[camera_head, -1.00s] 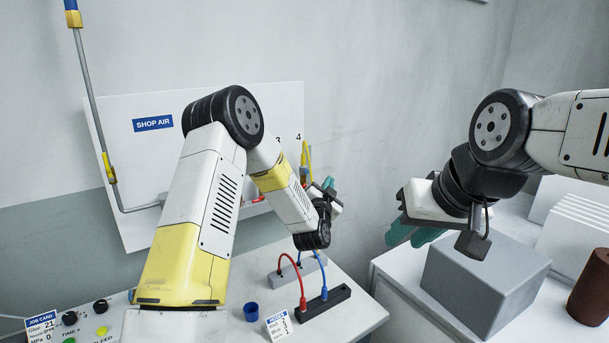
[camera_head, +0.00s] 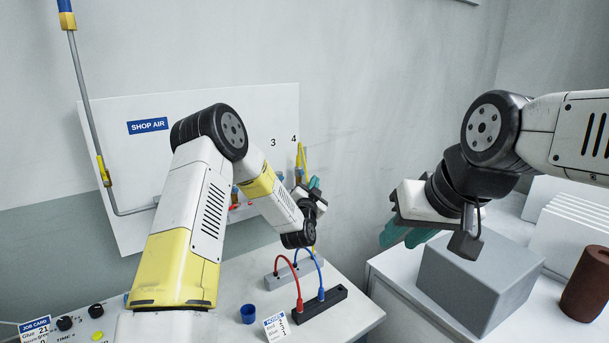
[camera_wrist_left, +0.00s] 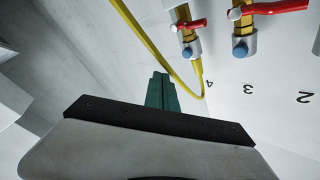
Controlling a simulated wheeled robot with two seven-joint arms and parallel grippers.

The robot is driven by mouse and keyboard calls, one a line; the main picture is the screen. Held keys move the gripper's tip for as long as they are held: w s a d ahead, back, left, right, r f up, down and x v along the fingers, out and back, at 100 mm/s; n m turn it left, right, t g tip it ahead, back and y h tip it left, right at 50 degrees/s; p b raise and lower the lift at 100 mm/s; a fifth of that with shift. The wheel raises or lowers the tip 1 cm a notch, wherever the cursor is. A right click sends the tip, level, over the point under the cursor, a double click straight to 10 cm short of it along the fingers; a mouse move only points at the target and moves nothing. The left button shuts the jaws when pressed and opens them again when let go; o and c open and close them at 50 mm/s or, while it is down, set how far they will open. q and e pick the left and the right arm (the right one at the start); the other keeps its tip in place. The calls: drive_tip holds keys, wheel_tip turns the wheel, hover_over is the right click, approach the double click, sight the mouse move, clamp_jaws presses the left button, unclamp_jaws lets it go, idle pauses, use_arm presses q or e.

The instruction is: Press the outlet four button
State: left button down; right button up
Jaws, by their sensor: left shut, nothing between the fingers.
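The outlet four valve (camera_wrist_left: 188,32), brass with a red lever, hangs on the white board above the number 4 (camera_wrist_left: 208,83) in the left wrist view. A blue button (camera_wrist_left: 187,53) is on its end. A yellow hose (camera_wrist_left: 155,55) loops beside it. My left gripper (camera_wrist_left: 163,82) is shut and empty, its teal fingers pointing at the board, left of and apart from the button in that view. In the head view the left gripper (camera_head: 315,184) is by the outlets and partly hides them. My right gripper (camera_head: 408,236) hangs by a grey block; its finger gap is unclear.
Outlet three (camera_wrist_left: 241,35) with its own blue button is close beside outlet four. A black power strip (camera_head: 320,305) with red and blue cables and a blue cup (camera_head: 248,314) stand on the bench below. The grey block (camera_head: 478,278) is at right.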

use_arm(q)
drive_tip(key=shift+w+a, duration=0.6)
drive_tip(key=shift+w, duration=0.2)
drive_tip(key=shift+w+a, duration=0.55)
drive_tip(key=shift+w, duration=0.25)
drive_tip(key=shift+w+a, duration=0.1)
drive_tip(key=shift+w, duration=0.1)
idle(0.8)
drive_tip(key=shift+w+a, duration=0.15)
drive_tip(key=shift+w+a, duration=0.25)
drive_tip(key=shift+w, duration=0.1)
idle(1.0)
drive_tip(key=shift+s+d, duration=0.45)
drive_tip(key=shift+s, duration=0.25)
drive_tip(key=shift+s+d, duration=0.75)
drive_tip(key=shift+s, duration=0.3)
drive_tip(key=shift+s+d, duration=0.75)
drive_tip(key=shift+s, duration=0.25)
